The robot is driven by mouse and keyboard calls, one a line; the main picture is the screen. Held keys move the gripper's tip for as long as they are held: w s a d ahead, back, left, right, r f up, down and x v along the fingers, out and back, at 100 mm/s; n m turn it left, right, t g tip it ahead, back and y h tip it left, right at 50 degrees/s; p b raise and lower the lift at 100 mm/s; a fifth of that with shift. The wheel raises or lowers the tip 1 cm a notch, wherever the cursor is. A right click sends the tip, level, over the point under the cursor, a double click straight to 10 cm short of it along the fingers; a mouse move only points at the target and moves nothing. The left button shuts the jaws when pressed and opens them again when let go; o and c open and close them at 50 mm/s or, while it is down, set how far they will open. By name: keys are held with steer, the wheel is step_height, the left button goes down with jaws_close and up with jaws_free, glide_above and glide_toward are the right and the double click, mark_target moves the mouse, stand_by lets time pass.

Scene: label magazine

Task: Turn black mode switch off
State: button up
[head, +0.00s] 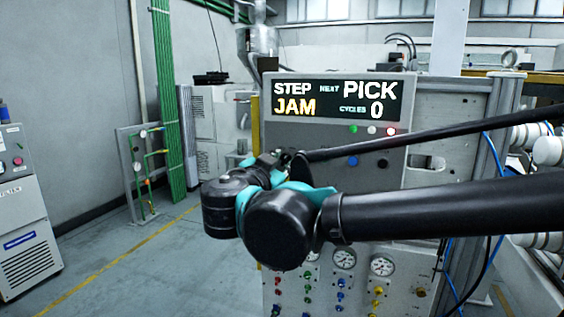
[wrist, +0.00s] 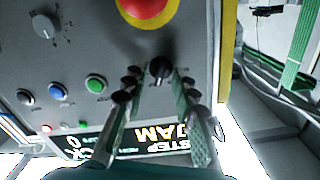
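The black mode switch (wrist: 160,70) is a small round knob on the grey panel in the wrist view. A pale mark shows on it, but its setting is hard to read. My gripper (wrist: 157,76) is open, with one finger on each side of the switch. Gaps show between the knob and both fingers in that picture; how deep the tips reach around it is unclear. In the head view my arm hides the switch and the fingertips.
The display (head: 336,100) reads STEP JAM, NEXT PICK, CYCLES 0. A green button (wrist: 95,85) and a blue button (wrist: 57,92) sit beside the switch, a red mushroom button (wrist: 147,8) close by. Gauges (head: 382,265) are lower down.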

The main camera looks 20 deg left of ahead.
steer(key=shift+c, duration=0.5)
jaws_close()
steer(key=n, duration=0.3)
steer(key=shift+a+n, duration=0.1)
steer(key=shift+n, duration=0.3)
steer(key=n, duration=0.3)
steer(key=shift+n, duration=0.3)
steer(key=n, duration=0.5)
steer(key=shift+a, duration=0.15)
steer(key=shift+f+n, duration=0.15)
steer(key=shift+n, duration=2.65)
